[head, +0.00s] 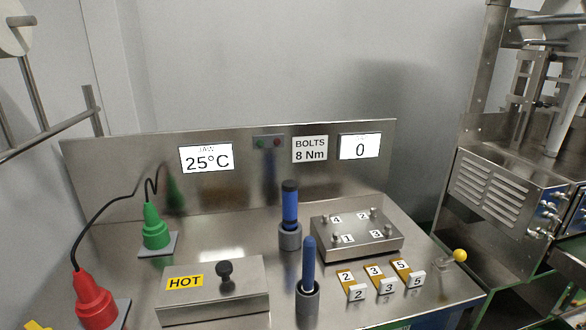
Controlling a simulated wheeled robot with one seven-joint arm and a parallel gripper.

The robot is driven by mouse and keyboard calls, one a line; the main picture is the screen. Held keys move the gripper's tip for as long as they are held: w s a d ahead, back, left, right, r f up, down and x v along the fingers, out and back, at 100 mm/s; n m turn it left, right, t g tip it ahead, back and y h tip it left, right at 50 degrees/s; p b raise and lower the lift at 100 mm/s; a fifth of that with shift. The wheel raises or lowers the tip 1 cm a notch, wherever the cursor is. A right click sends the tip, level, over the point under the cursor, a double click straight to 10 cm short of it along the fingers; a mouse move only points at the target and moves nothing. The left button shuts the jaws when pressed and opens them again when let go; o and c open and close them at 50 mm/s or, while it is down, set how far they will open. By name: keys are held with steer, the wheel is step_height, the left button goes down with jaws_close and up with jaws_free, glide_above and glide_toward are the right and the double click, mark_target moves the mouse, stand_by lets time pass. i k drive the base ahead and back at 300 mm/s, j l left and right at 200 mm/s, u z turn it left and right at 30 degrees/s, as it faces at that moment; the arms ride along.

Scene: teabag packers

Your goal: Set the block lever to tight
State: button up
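A small lever with a yellow ball knob (460,256) stands at the right edge of the steel bench, in the head view. Its short stem meets the bench just left of the knob; any markings for its positions are too small to read. Left of it is a raised steel block (355,252) with several bolts on top, labelled 1 to 4. Whether this lever belongs to that block, the frame does not show. My gripper is not in view.
Two blue-handled tools (290,205) (309,265) stand upright in holders. Numbered yellow-and-white pieces (387,286) lie in front of the block. A box marked HOT (215,290), a green plug (155,230) and a red plug (95,300) are at left. Machinery (510,190) stands at right.

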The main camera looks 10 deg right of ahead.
mark_target(459, 255)
steer(key=j+z, duration=0.1)
steer(key=z, duration=0.55)
steer(key=i, duration=0.05)
